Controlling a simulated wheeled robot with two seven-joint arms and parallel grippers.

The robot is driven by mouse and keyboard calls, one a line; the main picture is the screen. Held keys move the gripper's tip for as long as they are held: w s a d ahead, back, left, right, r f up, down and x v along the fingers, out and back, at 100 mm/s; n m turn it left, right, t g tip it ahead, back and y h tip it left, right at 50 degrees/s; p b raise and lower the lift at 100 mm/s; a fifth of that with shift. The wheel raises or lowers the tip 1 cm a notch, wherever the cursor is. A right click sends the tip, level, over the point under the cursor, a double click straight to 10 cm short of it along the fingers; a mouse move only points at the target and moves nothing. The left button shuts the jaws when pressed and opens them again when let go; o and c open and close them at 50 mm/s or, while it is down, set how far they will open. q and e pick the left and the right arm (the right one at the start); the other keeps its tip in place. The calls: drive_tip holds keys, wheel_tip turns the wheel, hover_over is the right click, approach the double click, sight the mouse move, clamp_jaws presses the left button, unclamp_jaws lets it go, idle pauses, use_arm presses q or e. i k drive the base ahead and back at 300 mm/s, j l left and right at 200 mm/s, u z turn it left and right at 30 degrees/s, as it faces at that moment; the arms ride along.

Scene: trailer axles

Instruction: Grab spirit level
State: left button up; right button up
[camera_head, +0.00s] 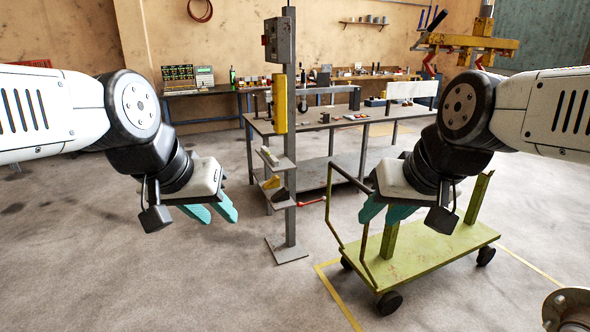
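A long yellow bar (280,103) stands upright against the grey metal post in the middle of the view; it may be the spirit level, but no vials or markings can be made out. A smaller yellow item (271,182) lies on a lower shelf of the same post, too small to identify. My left gripper (220,221) has teal fingers, spread and empty, in front and to the left of the post. My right gripper (379,222) is also open and empty, to the right of the post and in front of the green cart. Neither gripper touches the yellow bar.
The post (290,220) has small shelves and a floor plate. A grey workbench (330,124) with small items stands behind it. A yellow-green wheeled cart (415,250) stands at right. A round metal part (570,312) shows at bottom right. The floor at left is clear.

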sight(275, 161)
drive_tip(key=i+l+u, duration=0.15)
drive_tip(key=i, duration=0.25)
drive_tip(key=i+u, duration=0.15)
drive_tip(key=i, duration=0.3)
drive_tip(key=i+u, duration=0.1)
drive_tip(key=i, duration=0.45)
drive_tip(key=i+l+u, duration=0.1)
drive_tip(key=i, duration=0.45)
drive_tip(key=i+l+u, duration=0.1)
drive_tip(key=i, duration=0.45)
drive_tip(key=i+l+u, duration=0.15)
drive_tip(key=i, duration=0.4)
